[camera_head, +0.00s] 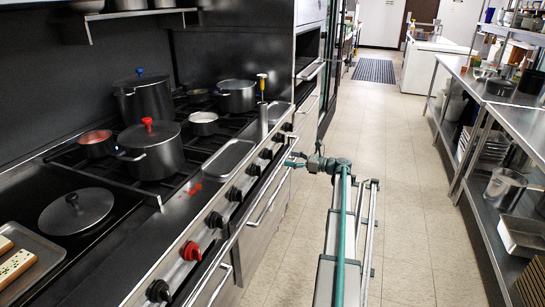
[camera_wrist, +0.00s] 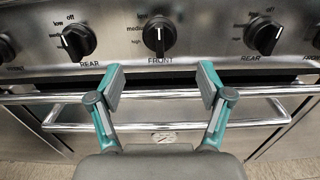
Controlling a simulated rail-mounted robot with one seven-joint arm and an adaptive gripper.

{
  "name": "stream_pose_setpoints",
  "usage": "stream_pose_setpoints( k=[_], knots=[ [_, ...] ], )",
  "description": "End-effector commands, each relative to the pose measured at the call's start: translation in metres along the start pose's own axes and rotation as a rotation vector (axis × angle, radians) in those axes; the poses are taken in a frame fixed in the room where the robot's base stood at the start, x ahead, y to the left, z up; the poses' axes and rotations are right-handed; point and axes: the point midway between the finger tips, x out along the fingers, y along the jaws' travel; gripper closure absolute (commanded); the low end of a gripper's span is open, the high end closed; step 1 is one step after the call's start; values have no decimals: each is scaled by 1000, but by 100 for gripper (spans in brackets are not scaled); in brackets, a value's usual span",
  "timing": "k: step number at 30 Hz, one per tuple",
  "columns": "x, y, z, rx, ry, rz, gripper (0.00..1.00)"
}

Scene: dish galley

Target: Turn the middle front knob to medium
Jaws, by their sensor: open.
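The middle front knob (camera_wrist: 159,35) is black with a white mark and sits above the "FRONT" label in the wrist view. Its mark looks upright in the picture; "low", "medium" and "high" are printed at its left. My gripper (camera_wrist: 160,82) is open and empty, its two teal-and-grey fingers spread below the knob in the picture and apart from it. In the head view my gripper (camera_head: 297,160) is beside the range's front panel, near the far knobs. I cannot tell there which knob it faces.
Knobs marked "REAR" flank it at left (camera_wrist: 78,40) and right (camera_wrist: 265,36). A steel handrail (camera_wrist: 60,98) runs below the panel. A red knob (camera_head: 191,251) is on the nearer panel. Pots, including a red-knobbed one (camera_head: 151,150), stand on the range. The aisle floor (camera_head: 405,220) is clear.

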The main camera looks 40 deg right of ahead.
Motion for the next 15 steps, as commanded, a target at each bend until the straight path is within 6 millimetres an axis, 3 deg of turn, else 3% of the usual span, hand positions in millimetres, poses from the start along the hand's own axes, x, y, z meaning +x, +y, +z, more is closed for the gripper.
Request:
stream_pose_setpoints(
  k=[9, 15],
  knots=[
    [56, 0, 0, -2, 1, 2, 22],
    [80, 0, -1, -2, 2, 1, 22]
  ],
)
